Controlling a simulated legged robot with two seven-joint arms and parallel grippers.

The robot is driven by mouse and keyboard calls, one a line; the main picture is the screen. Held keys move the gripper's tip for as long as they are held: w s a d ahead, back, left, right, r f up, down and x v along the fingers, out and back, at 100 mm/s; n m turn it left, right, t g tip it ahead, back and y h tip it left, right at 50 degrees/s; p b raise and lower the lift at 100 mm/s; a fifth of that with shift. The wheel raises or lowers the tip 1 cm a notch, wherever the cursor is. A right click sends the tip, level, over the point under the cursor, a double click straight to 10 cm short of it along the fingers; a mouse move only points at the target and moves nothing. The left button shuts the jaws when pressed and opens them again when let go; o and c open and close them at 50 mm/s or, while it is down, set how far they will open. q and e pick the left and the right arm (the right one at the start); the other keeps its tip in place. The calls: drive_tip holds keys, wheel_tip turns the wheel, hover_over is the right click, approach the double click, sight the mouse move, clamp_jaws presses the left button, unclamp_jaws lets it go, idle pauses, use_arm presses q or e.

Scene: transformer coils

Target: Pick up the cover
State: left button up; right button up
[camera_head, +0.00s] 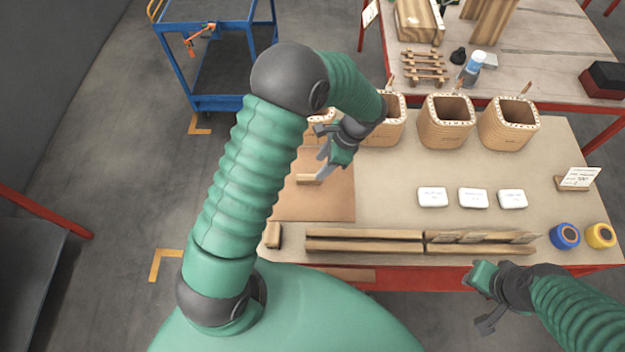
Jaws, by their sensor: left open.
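No thing here is plainly marked as the cover, so I cannot tell which it is. My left gripper (324,162) is open above the left part of the table, over a brown sheet (325,205). A small light wooden piece (308,180) lies on that sheet just below the fingers; I cannot tell if they touch it. Several square wooden coils (446,128) stand in a row along the back; my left arm partly hides the leftmost ones. My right gripper (484,297) is open and empty before the table's front edge at lower right.
Three white boxes (473,198) lie mid-table (390,190). Long wooden strips (365,240) lie along the front edge. Blue tape (565,236), yellow tape (601,236) and a card stand (575,183) are at right. A blue cart (190,60) and a second table (540,60) stand behind.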

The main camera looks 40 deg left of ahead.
sight(309, 176)
use_arm(q)
drive_tip(key=a+f, duration=0.1)
drive_tip(key=s+a+f, duration=0.1)
drive_tip(key=a+f, duration=0.1)
drive_tip(key=shift+s+f, duration=0.15)
drive_tip(key=shift+s, duration=0.2)
wheel_tip(309, 176, down, 3)
drive_tip(key=shift+s+r+p, duration=0.1)
drive_tip(key=shift+r+p, duration=0.1)
drive_tip(key=shift+p, duration=0.1)
drive_tip(key=shift+d+f, duration=0.2)
drive_tip(key=shift+f, duration=0.05)
drive_tip(key=shift+d+r, duration=0.1)
drive_tip(key=shift+d, duration=0.2)
drive_tip(key=shift+s+a, duration=0.1)
drive_tip(key=shift+a, duration=0.15)
drive_tip(key=c, duration=0.4)
drive_tip(key=shift+a, duration=0.35)
clamp_jaws()
use_arm(e)
drive_tip(key=shift+s+a+r, duration=0.4)
drive_tip(key=shift+a+r, duration=0.15)
drive_tip(key=shift+a, duration=0.15)
use_arm(q)
drive_tip(key=shift+d, duration=0.2)
use_arm(e)
drive_tip(key=shift+d, duration=0.1)
